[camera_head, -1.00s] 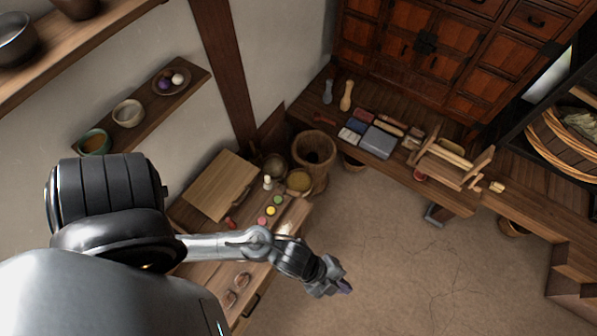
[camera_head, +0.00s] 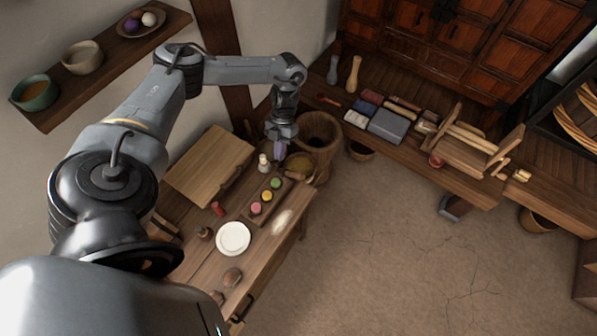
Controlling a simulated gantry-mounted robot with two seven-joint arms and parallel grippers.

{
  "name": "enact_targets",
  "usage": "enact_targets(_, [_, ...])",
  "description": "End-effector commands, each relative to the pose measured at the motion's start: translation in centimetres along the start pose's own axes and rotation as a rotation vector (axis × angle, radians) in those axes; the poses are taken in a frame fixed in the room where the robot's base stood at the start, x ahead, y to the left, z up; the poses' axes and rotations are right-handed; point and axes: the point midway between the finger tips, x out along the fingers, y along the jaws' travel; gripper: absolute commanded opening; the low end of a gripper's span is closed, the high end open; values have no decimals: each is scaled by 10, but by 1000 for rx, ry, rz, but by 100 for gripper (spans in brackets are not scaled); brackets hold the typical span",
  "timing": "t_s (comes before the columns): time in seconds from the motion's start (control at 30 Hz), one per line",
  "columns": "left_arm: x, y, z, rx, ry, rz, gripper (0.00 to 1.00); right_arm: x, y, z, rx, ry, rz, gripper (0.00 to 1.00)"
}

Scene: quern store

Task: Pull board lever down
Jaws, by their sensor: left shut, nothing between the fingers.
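A pale wooden board (camera_head: 205,168) lies tilted at the far left of the work table (camera_head: 210,265), with a dark strip or handle along its right edge. I cannot make out for certain which part is the lever. My left gripper (camera_head: 279,152) points down with purple fingertips, shut and empty. My right gripper is not in view.
A tray with pink, yellow and green pieces (camera_head: 267,196) and a white plate (camera_head: 233,239) are on the table. A wooden bucket (camera_head: 319,140) stands behind. A bench with a wooden roller frame (camera_head: 466,153) is at right.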

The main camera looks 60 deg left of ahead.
Motion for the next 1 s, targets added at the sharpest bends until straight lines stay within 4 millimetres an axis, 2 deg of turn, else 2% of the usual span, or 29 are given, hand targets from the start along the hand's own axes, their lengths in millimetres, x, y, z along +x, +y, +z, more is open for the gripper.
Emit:
enact_targets(0.03, [-11,1,14,-2,-41,-10,0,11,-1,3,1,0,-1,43])
enact_targets(0.1, [-29,-2,24,-1,-83,-24,0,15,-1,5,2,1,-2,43])
enact_targets(0.2, [-44,-7,34,5,-122,-41,0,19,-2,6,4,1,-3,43])
enact_targets(0.37, [-46,-14,39,14,-139,-51,0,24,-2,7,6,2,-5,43])
enact_targets(0.57, [-24,-15,42,15,-138,-51,0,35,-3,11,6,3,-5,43])
enact_targets(0.73, [2,-17,46,14,-137,-52,0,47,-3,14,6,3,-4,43])
enact_targets(1.0, [47,-20,51,14,-137,-51,0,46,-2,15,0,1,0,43])
